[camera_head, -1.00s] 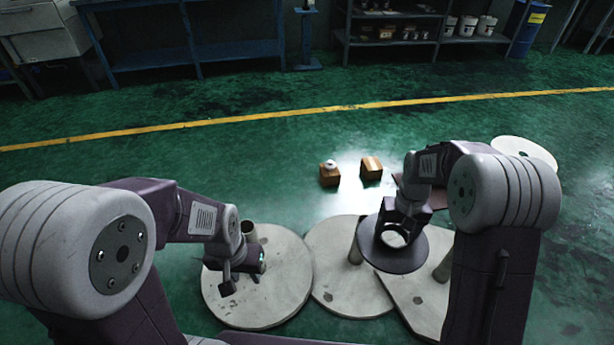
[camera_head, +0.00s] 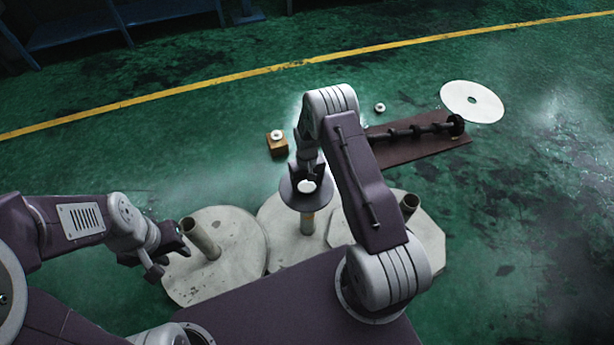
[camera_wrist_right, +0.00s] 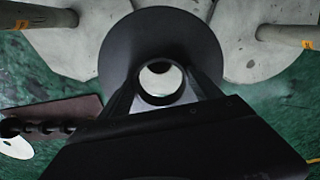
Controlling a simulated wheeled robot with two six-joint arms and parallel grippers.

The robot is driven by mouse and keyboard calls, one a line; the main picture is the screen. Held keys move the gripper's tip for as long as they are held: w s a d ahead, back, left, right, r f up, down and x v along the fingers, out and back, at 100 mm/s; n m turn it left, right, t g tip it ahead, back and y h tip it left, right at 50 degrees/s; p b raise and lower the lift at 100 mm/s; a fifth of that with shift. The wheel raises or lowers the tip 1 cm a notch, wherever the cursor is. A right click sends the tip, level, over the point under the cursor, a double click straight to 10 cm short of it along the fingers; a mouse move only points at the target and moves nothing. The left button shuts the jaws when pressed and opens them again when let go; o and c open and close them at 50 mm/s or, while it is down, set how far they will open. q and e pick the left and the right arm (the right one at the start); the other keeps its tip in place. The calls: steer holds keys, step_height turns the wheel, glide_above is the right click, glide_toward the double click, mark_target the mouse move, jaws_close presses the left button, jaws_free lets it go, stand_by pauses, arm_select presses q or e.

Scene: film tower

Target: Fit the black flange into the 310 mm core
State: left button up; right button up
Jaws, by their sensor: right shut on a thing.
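The black flange (camera_head: 289,196), a dark disc with a raised ring in its middle, is held level by my right gripper (camera_head: 307,178). In the right wrist view the flange (camera_wrist_right: 125,50) shows with the jaws on its ring. Other cores stand upright at the left (camera_head: 200,238) and right (camera_head: 408,204). I cannot tell which one is 310 mm. My left gripper (camera_head: 168,258) is low beside the left core, its fingers apart and empty.
Pale round discs (camera_head: 240,222) lie under the cores. A dark board (camera_head: 425,150) carries a black shaft. A white disc (camera_head: 472,102) lies beyond it. A small orange-brown block (camera_head: 277,146) with a white ring on top stands behind the flange. Green floor at right is clear.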

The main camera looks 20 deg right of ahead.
step_height(320, 180, down, 6)
steer(key=b, duration=0.5)
steer(key=shift+f, duration=0.15)
steer(key=shift+s, duration=0.1)
stand_by(0.4)
steer(key=shift+s+p, duration=0.25)
steer(key=shift+p, duration=0.05)
stand_by(0.4)
steer(key=shift+f+b, duration=1.75)
steer(key=shift+f, duration=0.7)
stand_by(0.7)
steer(key=o, duration=1.6)
